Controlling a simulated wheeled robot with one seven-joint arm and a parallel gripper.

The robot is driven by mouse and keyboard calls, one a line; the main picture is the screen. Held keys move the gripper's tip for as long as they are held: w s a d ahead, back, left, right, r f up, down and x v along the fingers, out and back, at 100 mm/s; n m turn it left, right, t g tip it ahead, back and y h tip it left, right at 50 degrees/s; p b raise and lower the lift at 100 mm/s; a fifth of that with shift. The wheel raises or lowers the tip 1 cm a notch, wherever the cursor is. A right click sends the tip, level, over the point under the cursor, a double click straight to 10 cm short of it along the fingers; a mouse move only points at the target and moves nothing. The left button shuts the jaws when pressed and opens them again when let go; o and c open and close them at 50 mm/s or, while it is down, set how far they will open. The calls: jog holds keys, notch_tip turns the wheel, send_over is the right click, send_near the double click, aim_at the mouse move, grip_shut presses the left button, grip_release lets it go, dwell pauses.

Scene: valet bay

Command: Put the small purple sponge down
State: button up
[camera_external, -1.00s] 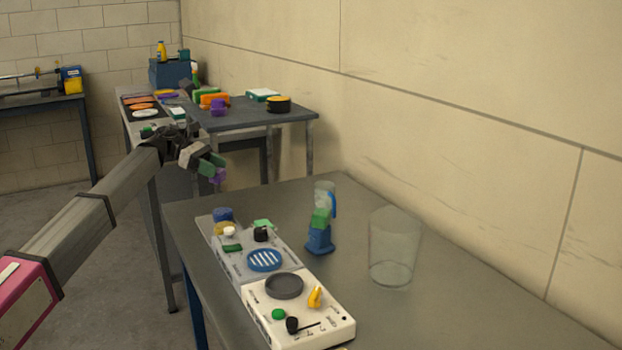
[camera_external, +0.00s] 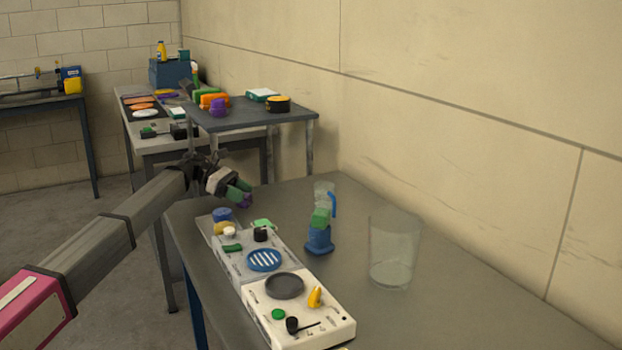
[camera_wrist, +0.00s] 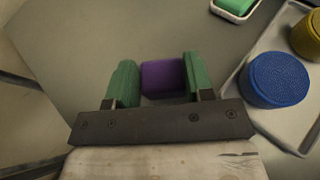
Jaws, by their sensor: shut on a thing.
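The small purple sponge (camera_wrist: 163,78) is between the two green fingers of my gripper (camera_wrist: 160,80) in the wrist view, and they are shut on it. In the external view the sponge (camera_external: 245,201) shows at the tip of my gripper (camera_external: 240,194), over the back left part of the near grey table (camera_external: 420,312). The table's bare surface (camera_wrist: 95,35) lies beneath it in the wrist view. I cannot tell exactly how high the sponge is above the table.
A grey tray (camera_wrist: 302,133) with a blue round piece (camera_wrist: 277,79) lies just right of the gripper in the wrist view. A white-rimmed green piece (camera_wrist: 236,7) is near it. A blue-based dispenser (camera_external: 319,238) and a clear cup (camera_external: 391,255) stand further right.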

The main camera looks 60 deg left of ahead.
jog(key=shift+f, duration=0.15)
jog(key=o, duration=0.9)
jog(key=shift+s+a+r, duration=0.2)
jog(key=shift+a+r, duration=0.05)
jog(key=shift+r, duration=0.05)
jog(key=v, duration=1.1)
jog(key=shift+s+a, duration=0.15)
jog(key=shift+s, duration=0.05)
